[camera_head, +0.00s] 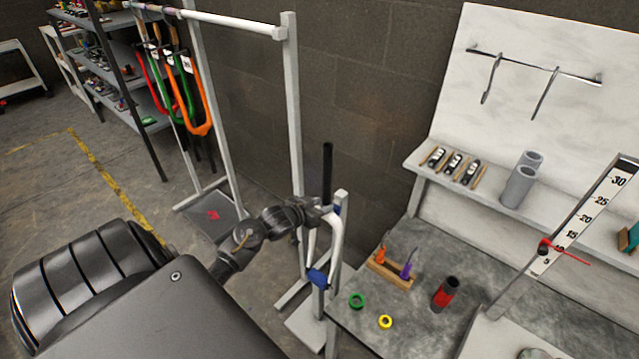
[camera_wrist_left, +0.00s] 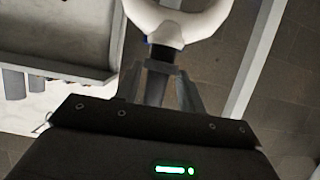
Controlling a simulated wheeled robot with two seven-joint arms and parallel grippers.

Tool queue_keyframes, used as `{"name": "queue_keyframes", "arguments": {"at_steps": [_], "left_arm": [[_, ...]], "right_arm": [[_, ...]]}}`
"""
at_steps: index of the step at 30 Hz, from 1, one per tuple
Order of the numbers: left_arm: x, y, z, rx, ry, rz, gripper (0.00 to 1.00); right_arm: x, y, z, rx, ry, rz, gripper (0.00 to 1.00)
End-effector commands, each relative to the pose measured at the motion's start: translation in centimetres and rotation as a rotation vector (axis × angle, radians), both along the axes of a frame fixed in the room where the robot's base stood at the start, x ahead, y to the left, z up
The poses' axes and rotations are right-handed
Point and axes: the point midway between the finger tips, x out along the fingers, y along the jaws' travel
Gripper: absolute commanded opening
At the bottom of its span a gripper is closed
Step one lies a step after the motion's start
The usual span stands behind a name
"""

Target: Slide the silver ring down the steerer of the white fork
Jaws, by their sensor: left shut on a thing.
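The white fork (camera_head: 336,240) hangs in a stand with blue clamps (camera_head: 317,278), its black steerer (camera_head: 327,170) pointing up. My left gripper (camera_head: 323,210) is at the foot of the steerer, close to the crown, and is shut around it. In the left wrist view, which is upside down, the white crown (camera_wrist_left: 180,22) and a short dark length of steerer (camera_wrist_left: 163,52) show just beyond the fingertips (camera_wrist_left: 160,72). No silver ring shows on the bare steerer above the gripper; it appears to be between the fingers, mostly hidden. My right gripper is out of view.
A grey workbench (camera_head: 400,330) to the right holds a green ring (camera_head: 357,301), a yellow ring (camera_head: 385,322), a black-and-red cylinder (camera_head: 445,295) and a wooden tool block (camera_head: 390,274). Coloured forks (camera_head: 195,95) hang on a rack behind left.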

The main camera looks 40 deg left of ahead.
Motion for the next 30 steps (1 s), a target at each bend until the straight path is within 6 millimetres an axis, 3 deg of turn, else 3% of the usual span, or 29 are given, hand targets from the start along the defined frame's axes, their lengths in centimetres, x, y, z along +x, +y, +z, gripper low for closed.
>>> {"name": "queue_keyframes", "arguments": {"at_steps": [5, 6, 11, 22, 30], "left_arm": [[0.0, 0.0, -0.1, 0.000, 0.000, 0.000, 0.15], [0.0, 0.0, -0.1, 0.000, 0.000, 0.000, 0.44], [0.0, 0.0, -0.1, 0.000, 0.000, 0.000, 0.65], [-0.6, 0.0, 0.1, 0.001, 0.000, 0.000, 0.65], [-5.1, -0.1, 1.9, 0.003, 0.000, -0.001, 0.65]], "right_arm": [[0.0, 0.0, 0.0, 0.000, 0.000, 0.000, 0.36], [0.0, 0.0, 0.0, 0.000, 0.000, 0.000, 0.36], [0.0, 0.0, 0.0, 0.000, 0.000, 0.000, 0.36], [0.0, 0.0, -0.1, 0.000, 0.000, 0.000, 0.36], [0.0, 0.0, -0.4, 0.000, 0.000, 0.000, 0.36]]}}
